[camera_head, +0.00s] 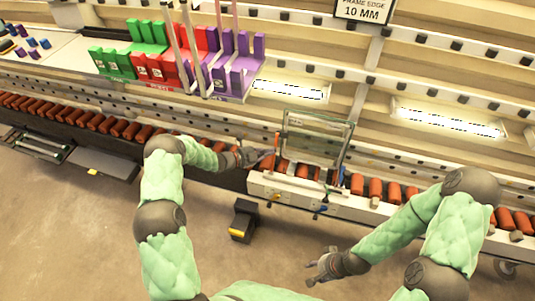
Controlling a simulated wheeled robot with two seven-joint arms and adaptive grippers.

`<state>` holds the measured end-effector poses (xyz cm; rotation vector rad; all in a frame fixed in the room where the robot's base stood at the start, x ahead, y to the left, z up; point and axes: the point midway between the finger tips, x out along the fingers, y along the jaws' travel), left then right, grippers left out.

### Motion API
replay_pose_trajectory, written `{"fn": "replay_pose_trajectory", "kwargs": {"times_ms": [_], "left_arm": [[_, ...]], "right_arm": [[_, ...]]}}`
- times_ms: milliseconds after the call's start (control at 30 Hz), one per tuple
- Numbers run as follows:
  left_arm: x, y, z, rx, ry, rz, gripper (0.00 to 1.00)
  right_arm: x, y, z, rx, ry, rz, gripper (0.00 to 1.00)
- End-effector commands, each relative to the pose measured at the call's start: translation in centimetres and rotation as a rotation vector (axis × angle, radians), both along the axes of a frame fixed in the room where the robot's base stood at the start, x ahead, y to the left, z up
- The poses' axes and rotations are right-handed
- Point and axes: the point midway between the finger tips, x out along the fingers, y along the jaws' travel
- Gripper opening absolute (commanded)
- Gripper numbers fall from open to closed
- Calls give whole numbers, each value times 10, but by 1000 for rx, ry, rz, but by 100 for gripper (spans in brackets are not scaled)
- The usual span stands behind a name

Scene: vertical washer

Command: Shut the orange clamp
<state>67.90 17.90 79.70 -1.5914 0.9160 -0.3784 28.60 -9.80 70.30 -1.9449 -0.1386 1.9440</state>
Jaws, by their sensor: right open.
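A small upright orange piece (277,142), which looks like the orange clamp, stands at the left edge of a clear glass pane (317,140) on the conveyor. Whether it is open or shut is too small to tell. My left gripper (268,154) is just left of the orange piece, at about its height. I cannot tell whether they touch, or whether its fingers are apart. My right gripper (314,272) is open and empty, low in front of the conveyor and well away from the pane.
A conveyor with orange rollers (120,128) runs across the view, with a white front rail (330,202) below the pane. Racks of green, red and purple blocks (150,62) stand behind at the left. A black pedal box (242,220) is on the otherwise clear floor.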

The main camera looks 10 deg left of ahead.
Motion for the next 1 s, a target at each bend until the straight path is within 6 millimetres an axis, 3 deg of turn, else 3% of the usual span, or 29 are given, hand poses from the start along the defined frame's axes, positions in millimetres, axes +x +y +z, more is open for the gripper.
{"fn": "replay_pose_trajectory", "kwargs": {"times_ms": [700,1000], "left_arm": [[13,1,8,6,-16,7,0],[-7,4,22,3,-9,0,0]], "right_arm": [[0,0,-1,0,0,0,48],[0,0,23,0,0,0,48]]}}
